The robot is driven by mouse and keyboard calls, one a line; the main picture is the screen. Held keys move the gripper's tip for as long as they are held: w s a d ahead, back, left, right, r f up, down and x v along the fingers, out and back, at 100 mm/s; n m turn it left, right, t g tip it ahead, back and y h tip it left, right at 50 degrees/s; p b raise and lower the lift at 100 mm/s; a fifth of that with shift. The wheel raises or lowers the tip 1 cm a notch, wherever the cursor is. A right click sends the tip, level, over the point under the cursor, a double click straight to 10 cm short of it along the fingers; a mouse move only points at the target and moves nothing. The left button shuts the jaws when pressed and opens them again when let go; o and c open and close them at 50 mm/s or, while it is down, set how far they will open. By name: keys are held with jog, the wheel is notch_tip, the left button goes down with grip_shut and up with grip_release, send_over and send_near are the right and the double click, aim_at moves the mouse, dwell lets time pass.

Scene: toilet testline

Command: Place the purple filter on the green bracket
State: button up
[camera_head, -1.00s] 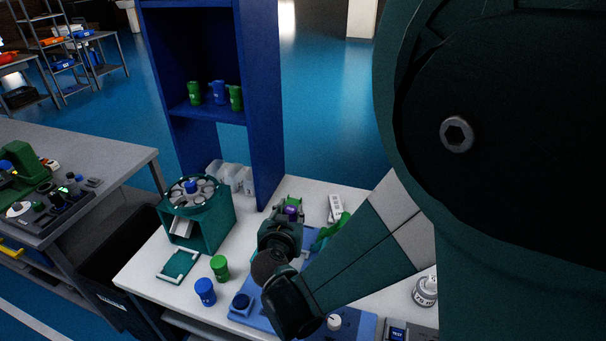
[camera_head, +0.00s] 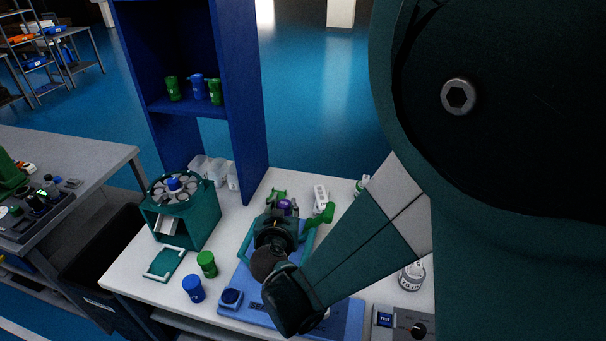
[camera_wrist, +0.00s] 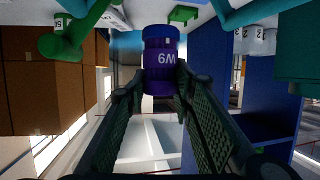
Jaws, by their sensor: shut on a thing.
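The purple filter (camera_wrist: 160,60) is between the fingertips of my gripper (camera_wrist: 158,82) in the wrist view, with a white marking on its side and a blue end. My gripper (camera_head: 284,212) is shut on it. In the head view the purple filter (camera_head: 285,205) shows small at the gripper's far end, above the table. A green piece (camera_head: 278,193), perhaps the green bracket, is just behind it, partly hidden. It may be the green piece at the top of the wrist view (camera_wrist: 183,14). I cannot tell whether filter and green piece touch.
A green rounded-end part (camera_head: 323,214) stands right of my gripper. A teal stand with a round carousel (camera_head: 185,205) is at left. Green (camera_head: 207,264) and blue (camera_head: 193,289) cups stand in front. A tall blue shelf (camera_head: 243,110) rises behind. A blue base (camera_head: 345,318) lies below my arm.

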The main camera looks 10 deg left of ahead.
jog(key=shift+w+a+f+y, duration=0.3)
jog(key=shift+w+f, duration=0.1)
jog(key=shift+f, duration=0.15)
jog(key=w+a+f+n+g+y+b, duration=0.1)
jog(key=w+a+f+n+g+y, duration=0.3)
jog(key=w+a, duration=0.6)
jog(key=w+r+n+y, duration=0.2)
jog(key=w+r, duration=0.3)
jog(key=w, duration=0.4)
jog(key=shift+d+y+b, duration=0.3)
jog(key=shift+b, duration=0.05)
jog(key=shift+w, duration=0.1)
notch_tip(320, 180, down, 6)
jog(key=b, duration=0.1)
jog(key=shift+f, duration=0.1)
dwell(0.4)
jog(key=shift+f+b, duration=0.7)
jog(key=shift+f, duration=1.15)
